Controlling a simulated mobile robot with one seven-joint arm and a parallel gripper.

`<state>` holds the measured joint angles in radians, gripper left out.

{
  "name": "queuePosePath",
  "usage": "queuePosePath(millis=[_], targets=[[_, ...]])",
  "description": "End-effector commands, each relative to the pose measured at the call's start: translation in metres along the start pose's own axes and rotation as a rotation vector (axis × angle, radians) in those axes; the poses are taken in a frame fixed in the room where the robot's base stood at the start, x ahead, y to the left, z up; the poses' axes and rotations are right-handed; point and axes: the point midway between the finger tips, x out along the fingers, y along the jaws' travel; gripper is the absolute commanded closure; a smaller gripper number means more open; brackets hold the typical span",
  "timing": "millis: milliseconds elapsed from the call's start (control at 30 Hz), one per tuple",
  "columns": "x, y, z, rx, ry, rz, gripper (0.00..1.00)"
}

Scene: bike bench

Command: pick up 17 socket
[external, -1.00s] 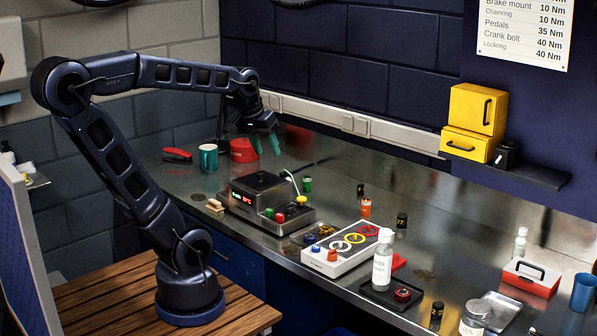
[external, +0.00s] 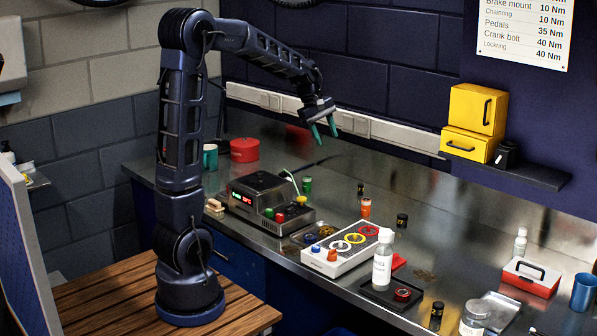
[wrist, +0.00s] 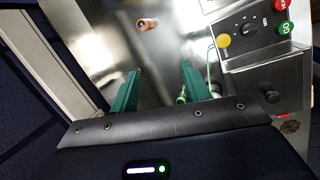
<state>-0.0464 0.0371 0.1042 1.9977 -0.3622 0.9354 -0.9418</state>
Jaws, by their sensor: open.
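My gripper (external: 326,138) is open and empty, high above the back part of the bench. Its two teal fingers (wrist: 161,70) show in the wrist view, pointing at bare steel. Small black sockets with gold bands stand on the bench: one behind (external: 360,190), one right of the orange cylinder (external: 402,220) and one near the front edge (external: 437,310). Their markings are too small to read, so I cannot tell which is 17. An orange cylinder (external: 365,208) stands between the first two; an orange ring-shaped top (wrist: 147,25) shows in the wrist view.
A control box (external: 262,195) with coloured buttons and a green cylinder (external: 307,184) are left of the sockets. A white tray with coloured rings (external: 345,245) and a white bottle (external: 382,262) stand in front. A yellow cabinet (external: 470,120) sits on a wall shelf. The back steel is largely clear.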

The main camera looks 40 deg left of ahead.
Motion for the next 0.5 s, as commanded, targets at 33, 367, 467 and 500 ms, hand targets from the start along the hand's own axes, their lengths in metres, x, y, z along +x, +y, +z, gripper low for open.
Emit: queuePosePath(millis=[33,367,467,500], targets=[[0.011,0.011,-0.009,-0.052,-0.008,-0.005,0.53],[0.08,0.069,-0.065,-0.407,-0.051,-0.024,0.53],[0.104,0.084,-0.083,-0.513,-0.06,-0.031,0.53],[0.114,0.089,-0.09,-0.556,-0.064,-0.035,0.53]])
